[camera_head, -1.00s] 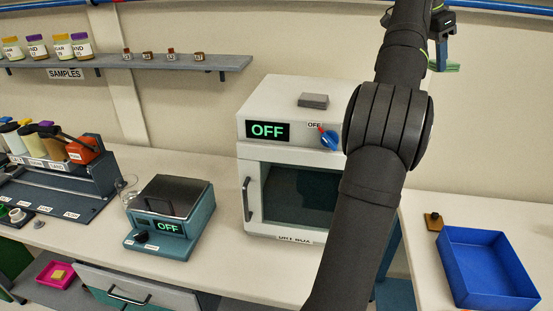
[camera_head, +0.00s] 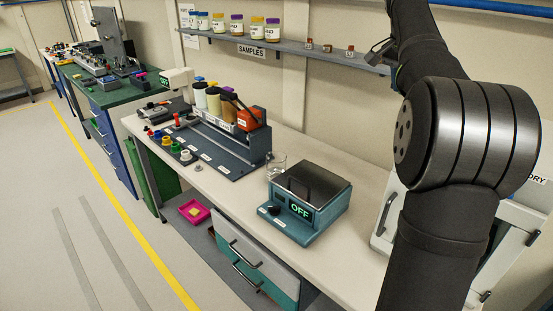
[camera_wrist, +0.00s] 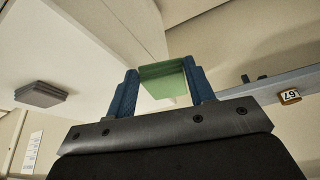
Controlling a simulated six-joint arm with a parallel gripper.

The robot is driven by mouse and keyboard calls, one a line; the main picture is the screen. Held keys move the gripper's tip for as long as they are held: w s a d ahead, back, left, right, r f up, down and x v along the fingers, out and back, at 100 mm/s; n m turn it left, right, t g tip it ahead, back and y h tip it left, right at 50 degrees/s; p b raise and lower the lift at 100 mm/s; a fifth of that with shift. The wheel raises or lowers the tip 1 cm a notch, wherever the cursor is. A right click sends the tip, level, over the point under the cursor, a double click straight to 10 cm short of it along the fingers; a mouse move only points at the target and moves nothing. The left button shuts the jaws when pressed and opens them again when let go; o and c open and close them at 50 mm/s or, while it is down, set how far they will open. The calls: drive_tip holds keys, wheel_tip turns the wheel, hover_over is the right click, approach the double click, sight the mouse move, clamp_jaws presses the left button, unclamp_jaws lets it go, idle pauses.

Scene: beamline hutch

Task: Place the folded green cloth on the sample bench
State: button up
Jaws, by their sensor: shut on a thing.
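In the wrist view my gripper (camera_wrist: 161,72) is shut on the folded green cloth (camera_wrist: 163,86). The cloth sits between the two blue fingers and hangs clear of any surface. In the head view my arm crosses the right side, and I cannot make out the cloth or the fingers there. A long pale bench (camera_head: 225,190) runs through the middle of the head view. A green-topped bench (camera_head: 132,97) stands beyond it at the back left. No readable label shows which is the sample bench.
The pale bench holds a bottle rack (camera_head: 235,140), a beaker (camera_head: 276,167) and a teal hotplate reading OFF (camera_head: 312,200). My arm partly hides a white oven (camera_head: 512,215). A samples shelf (camera_head: 290,47) is on the wall. A grey pad (camera_wrist: 42,94) shows in the wrist view. Instruments crowd the green-topped bench.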

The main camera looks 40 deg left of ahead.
drive_tip(key=s+a+f+n+y, duration=0.1)
drive_tip(key=s+a+f+n, duration=0.2)
drive_tip(key=s+a+f, duration=0.35)
drive_tip(key=s+a+f+n+y, duration=0.15)
drive_tip(key=s+a+f, duration=0.25)
drive_tip(key=s+a, duration=0.6)
drive_tip(key=n, duration=0.3)
hover_over(323, 270)
drive_tip(key=s, duration=0.1)
wheel_tip(323, 270, down, 21)
drive_tip(key=f, duration=0.5)
drive_tip(key=shift+s+d+f, duration=0.2)
drive_tip(key=shift+s+d, duration=0.05)
drive_tip(key=shift+d, duration=0.05)
drive_tip(key=shift+f, duration=2.5)
drive_tip(key=shift+f, duration=0.1)
drive_tip(key=o, duration=0.9)
drive_tip(key=shift+o, duration=0.2)
